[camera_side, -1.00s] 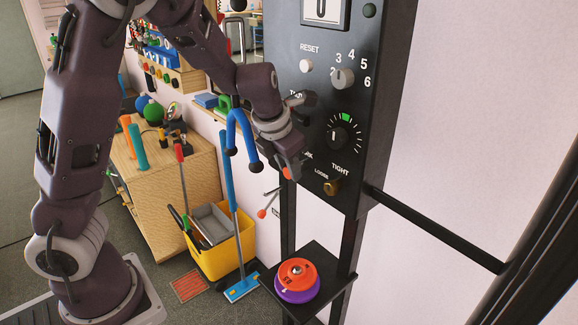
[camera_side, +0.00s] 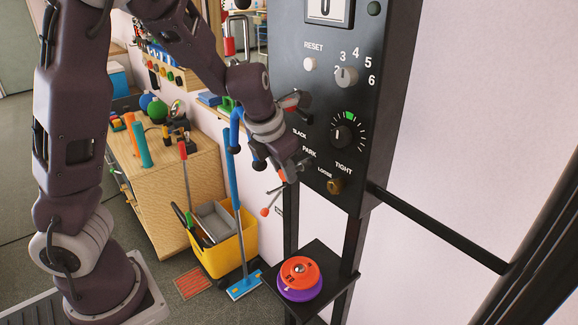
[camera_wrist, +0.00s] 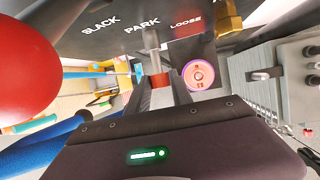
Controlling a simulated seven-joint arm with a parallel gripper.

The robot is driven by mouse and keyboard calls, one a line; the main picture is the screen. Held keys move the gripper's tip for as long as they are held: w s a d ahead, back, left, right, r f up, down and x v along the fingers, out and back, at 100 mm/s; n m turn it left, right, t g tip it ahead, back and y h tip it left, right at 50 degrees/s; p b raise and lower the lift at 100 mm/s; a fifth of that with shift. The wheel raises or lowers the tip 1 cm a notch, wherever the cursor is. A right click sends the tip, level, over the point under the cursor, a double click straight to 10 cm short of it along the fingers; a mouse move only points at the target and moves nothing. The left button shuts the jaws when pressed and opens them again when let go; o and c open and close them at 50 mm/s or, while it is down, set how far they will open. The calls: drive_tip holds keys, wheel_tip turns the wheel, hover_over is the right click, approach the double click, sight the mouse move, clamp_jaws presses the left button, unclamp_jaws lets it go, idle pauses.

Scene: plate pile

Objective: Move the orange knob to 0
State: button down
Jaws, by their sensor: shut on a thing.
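The orange knob (camera_side: 299,271) is a round dial with dark marks and a metal centre, on top of a purple disc (camera_side: 301,292) on a small black shelf. It also shows in the wrist view (camera_wrist: 199,70), right of the fingers, ringed by purple. My gripper (camera_side: 283,176) is well above and apart from it, at the lower left of the black panel. In the wrist view my fingers (camera_wrist: 160,88) are shut around a small red end, in line with a metal stem (camera_wrist: 152,40) below the word PARK. The exact grip is partly hidden.
The black panel (camera_side: 345,101) holds a grey selector knob (camera_side: 346,77), a black dial (camera_side: 341,136) and a brass knob (camera_side: 334,187). A large red ball (camera_wrist: 22,75) is close at left in the wrist view. A yellow bucket (camera_side: 225,252) and blue mop stand left of the shelf.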

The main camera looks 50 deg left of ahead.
drive_tip(key=c, duration=1.1)
unclamp_jaws()
drive_tip(key=shift+s, duration=0.15)
drive_tip(key=shift+v, duration=3.5)
